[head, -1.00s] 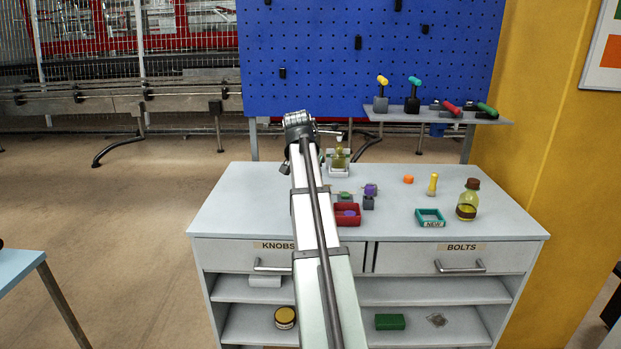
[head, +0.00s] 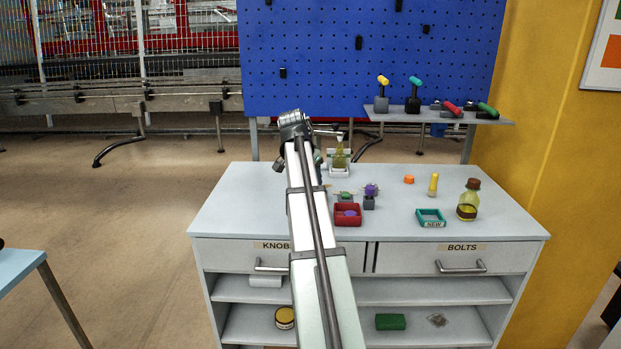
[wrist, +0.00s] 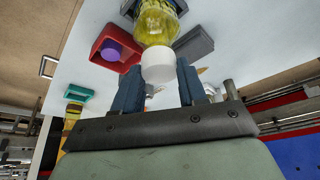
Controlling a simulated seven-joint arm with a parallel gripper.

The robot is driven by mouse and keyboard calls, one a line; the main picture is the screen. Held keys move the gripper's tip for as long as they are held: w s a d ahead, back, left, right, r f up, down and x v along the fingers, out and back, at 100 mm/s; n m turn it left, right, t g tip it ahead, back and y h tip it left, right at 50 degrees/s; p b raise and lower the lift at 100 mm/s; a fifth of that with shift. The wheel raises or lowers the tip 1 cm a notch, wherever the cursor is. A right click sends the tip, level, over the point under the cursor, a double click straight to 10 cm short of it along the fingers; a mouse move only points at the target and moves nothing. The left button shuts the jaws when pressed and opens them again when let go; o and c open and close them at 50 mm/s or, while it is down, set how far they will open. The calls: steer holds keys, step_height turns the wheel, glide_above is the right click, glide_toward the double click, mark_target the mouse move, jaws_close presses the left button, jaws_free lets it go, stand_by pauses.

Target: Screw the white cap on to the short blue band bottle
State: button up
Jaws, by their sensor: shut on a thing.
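The white cap (wrist: 158,64) sits between the two blue-grey fingers of my gripper (wrist: 159,74), which is shut on it. A bottle with yellow contents (wrist: 158,24) lies in line with the cap in the wrist view, and the cap overlaps its neck end. I cannot tell whether the cap is seated on the neck. In the head view the bottle (head: 339,160) stands upright in a small pale holder (head: 339,173) at the back of the bench. My gripper is above it there, partly hidden by my arm. No blue band is clear.
A red tray (head: 347,222) with a purple piece, a purple knob (head: 371,190), an orange block (head: 409,179), a yellow piece (head: 433,184), a teal tray (head: 430,224) and a brown-capped bottle (head: 467,207) stand on the bench. A pegboard (head: 330,60) rises behind.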

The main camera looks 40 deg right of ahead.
steer(key=shift+m, duration=0.7)
steer(key=shift+g, duration=0.3)
steer(key=shift+w+m+g, duration=0.1)
steer(key=shift+m+g, duration=0.2)
steer(key=shift+m, duration=0.5)
steer(key=shift+w+m, duration=0.1)
steer(key=shift+m, duration=0.3)
steer(key=shift+m+g, duration=0.4)
steer(key=shift+m, duration=0.1)
steer(key=shift+m+g, duration=0.3)
steer(key=shift+m, duration=0.5)
